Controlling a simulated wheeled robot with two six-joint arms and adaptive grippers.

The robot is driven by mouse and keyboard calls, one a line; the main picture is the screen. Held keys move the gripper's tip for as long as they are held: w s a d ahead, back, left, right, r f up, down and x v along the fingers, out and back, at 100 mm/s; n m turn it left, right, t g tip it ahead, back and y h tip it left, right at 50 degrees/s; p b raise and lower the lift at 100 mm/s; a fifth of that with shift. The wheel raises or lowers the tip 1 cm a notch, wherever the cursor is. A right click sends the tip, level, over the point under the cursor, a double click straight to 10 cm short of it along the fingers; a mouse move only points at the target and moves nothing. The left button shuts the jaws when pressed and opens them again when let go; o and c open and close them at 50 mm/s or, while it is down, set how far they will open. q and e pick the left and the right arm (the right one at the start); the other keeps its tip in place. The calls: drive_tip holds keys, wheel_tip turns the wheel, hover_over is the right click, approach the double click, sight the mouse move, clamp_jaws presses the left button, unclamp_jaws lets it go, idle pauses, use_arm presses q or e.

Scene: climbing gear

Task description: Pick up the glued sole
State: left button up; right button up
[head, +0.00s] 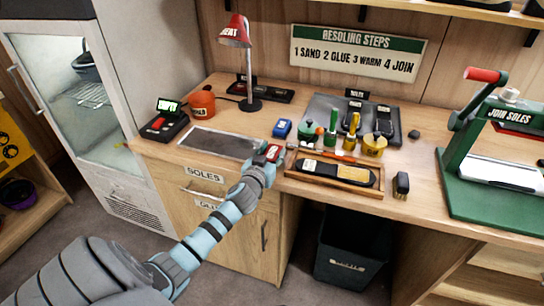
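A long dark sole (335,171) with a tan section at its right part and a small pale label lies in a shallow wooden tray (293,172) near the front edge of the bench. I cannot tell from here whether glue covers it. My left gripper (271,153) is over the front edge of the bench, just left of the tray and apart from the sole. It is seen from behind, with red and white at its tip, and its fingers are too small and covered to read. My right gripper is not in view.
Glue pots and brushes (352,132) stand behind the tray, before a grey mat with dark soles (373,112). A dark block (401,184) sits right of the tray. A green press (480,150) stands at right, a red lamp (236,32) at the back.

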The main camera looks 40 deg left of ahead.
use_arm(q)
drive_tip(key=shift+c, duration=0.2)
wheel_tip(320, 180, up, 10)
drive_tip(key=p, duration=0.3)
drive_tip(key=shift+w+f+p, duration=0.1)
drive_tip(key=shift+f+p, duration=0.1)
drive_tip(key=shift+p, duration=0.2)
wheel_tip(320, 180, up, 10)
drive_tip(key=r+p, duration=0.1)
drive_tip(key=p, duration=0.1)
hover_over(272, 151)
drive_tip(key=shift+d+f, duration=0.1)
drive_tip(key=shift+f, duration=0.2)
drive_tip(key=shift+f, duration=0.1)
wheel_tip(272, 151, down, 20)
drive_tip(key=b, duration=0.5)
drive_tip(key=shift+b, duration=0.4)
drive_tip(key=shift+r, duration=0.25)
drive_tip(key=shift+f, duration=0.1)
